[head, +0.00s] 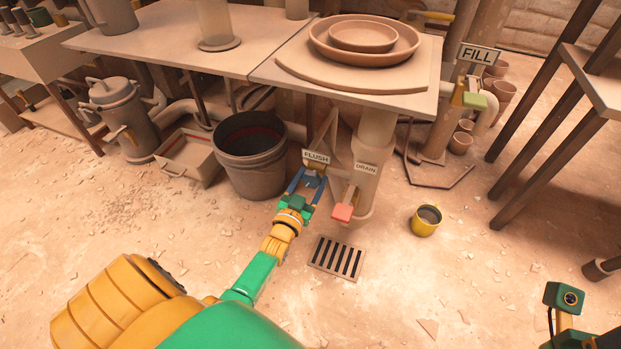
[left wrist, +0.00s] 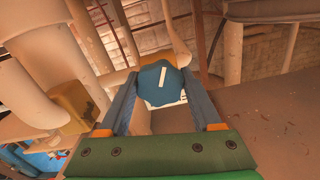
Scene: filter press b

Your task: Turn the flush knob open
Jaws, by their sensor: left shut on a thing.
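The flush knob (left wrist: 161,84) is blue, with a lobed rim and a white mark on its face that leans slightly off upright. In the left wrist view it sits between the two fingers of my left gripper (left wrist: 160,95), which is shut on it. In the head view my left gripper (head: 312,178) reaches to just below the FLUSH label (head: 316,157), and the fingers largely hide the knob there. The fingers of my right gripper are not in view; only part of my right arm shows at the lower right.
Right of the knob are the DRAIN label (head: 365,168) and a red handle (head: 342,210) by the thick pipe. A dark bucket (head: 250,165) stands left. A yellow mug (head: 425,221) and a floor grate (head: 338,258) lie nearby.

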